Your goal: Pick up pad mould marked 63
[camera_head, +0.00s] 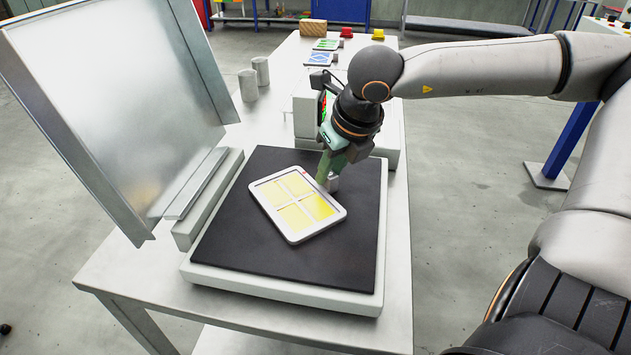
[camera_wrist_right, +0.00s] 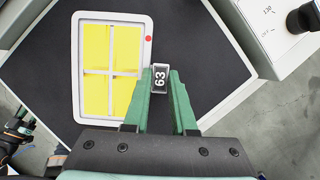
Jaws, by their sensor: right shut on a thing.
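The pad mould marked 63 is a white-rimmed plate (camera_head: 297,204) with four yellow panes, lying on the dark mat (camera_head: 230,230) of the press bed, turned at an angle. It also shows in the right wrist view (camera_wrist_right: 112,70), with a red dot near one corner. Its small grey tab marked 63 (camera_wrist_right: 160,78) sits between the green fingers of my right gripper (camera_wrist_right: 160,85). The right gripper (camera_head: 328,178) is shut on that tab at the plate's edge. I cannot tell whether the plate is lifted off the mat.
A raised metal lid (camera_head: 120,100) stands open at the left of the bed. A white box (camera_head: 307,112) stands behind the bed. Two grey cylinders (camera_head: 248,85) and other plates (camera_head: 320,58) are farther back on the table. The mat around the plate is bare.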

